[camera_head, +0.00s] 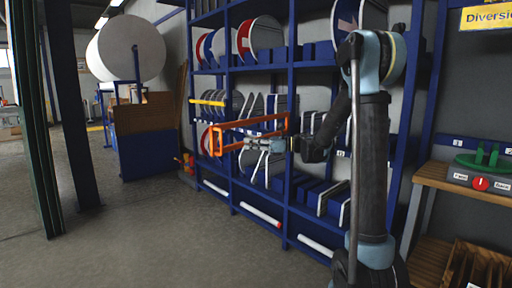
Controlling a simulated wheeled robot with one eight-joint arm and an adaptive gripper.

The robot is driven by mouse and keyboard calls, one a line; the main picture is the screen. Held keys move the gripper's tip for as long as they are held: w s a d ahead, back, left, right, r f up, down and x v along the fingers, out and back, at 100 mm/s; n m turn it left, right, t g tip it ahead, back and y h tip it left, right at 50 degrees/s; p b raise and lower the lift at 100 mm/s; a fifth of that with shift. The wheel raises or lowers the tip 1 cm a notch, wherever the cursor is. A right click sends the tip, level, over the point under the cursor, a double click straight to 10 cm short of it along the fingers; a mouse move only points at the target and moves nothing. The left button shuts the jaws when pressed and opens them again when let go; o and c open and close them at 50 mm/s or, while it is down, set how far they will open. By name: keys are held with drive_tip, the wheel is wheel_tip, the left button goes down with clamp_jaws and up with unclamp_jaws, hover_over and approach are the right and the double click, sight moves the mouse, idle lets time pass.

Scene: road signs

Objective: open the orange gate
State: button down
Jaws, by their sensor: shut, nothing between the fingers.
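The orange gate (250,122) is a flat rectangular frame of thin bars, level in front of the blue shelving. Its near end sits close to the shelf upright and its far end points to the left. My gripper (246,143) is in front of the gate, just under its upper bar, with the fingers pointing left. It is shut with nothing in it. I cannot tell whether the fingers touch the gate. The gate's hinge and latch are too small to make out.
Blue shelving (289,90) with round signs stands behind my arm. A wooden bench (460,185) with a control box (481,182) is at the right. A large white roll (126,48) stands at the back left. The grey floor (150,235) at the left is clear.

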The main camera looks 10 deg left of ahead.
drive_tip(key=a, duration=0.9)
drive_tip(key=shift+s+a, duration=0.15)
drive_tip(key=shift+a, duration=0.1)
